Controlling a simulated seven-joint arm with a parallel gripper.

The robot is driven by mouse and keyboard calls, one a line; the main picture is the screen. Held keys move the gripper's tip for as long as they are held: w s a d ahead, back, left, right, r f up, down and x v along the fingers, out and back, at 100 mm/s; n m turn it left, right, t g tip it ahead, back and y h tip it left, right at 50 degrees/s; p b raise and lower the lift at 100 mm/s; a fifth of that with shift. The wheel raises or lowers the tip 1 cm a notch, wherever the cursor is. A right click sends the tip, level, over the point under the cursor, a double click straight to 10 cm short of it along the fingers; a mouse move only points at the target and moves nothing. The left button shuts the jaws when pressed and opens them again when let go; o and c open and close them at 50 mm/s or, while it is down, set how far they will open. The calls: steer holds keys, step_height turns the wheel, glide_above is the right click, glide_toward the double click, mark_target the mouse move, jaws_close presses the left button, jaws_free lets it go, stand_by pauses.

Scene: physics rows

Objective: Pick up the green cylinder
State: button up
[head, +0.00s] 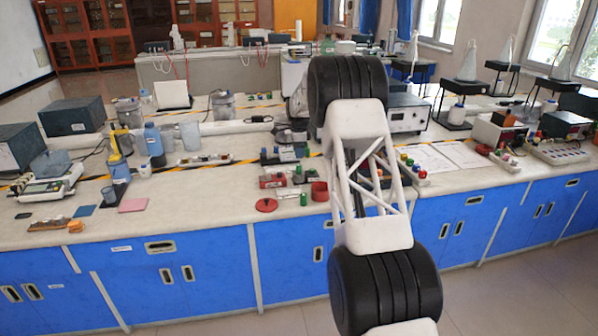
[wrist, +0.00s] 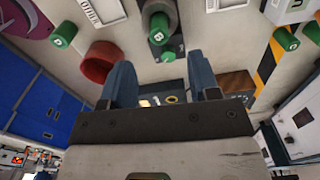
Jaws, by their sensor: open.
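A small green cylinder (head: 303,199) stands on the near bench between a red disc and a red cup. It appears to be the green cylinder (wrist: 63,30) at the upper left of the wrist view. Several other green pieces show there, including a green-ended part (wrist: 157,28) above the jaws and a green piece (wrist: 285,38) at the right, so I cannot tell which one is meant. My gripper (wrist: 160,82) is open, with two dark blue fingers apart and no object held between them. In the head view my arm hides the gripper.
The red cup (head: 319,191) stands close right of the cylinder, and the red disc (head: 266,205) lies to its left. Red and green blocks (head: 272,181) sit just behind.

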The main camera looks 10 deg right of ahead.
mark_target(299, 165)
steer(key=shift+f, duration=1.25)
steer(key=shift+f, duration=0.1)
steer(key=shift+f, duration=2.5)
steer(key=c, duration=1)
steer(key=shift+r, duration=0.15)
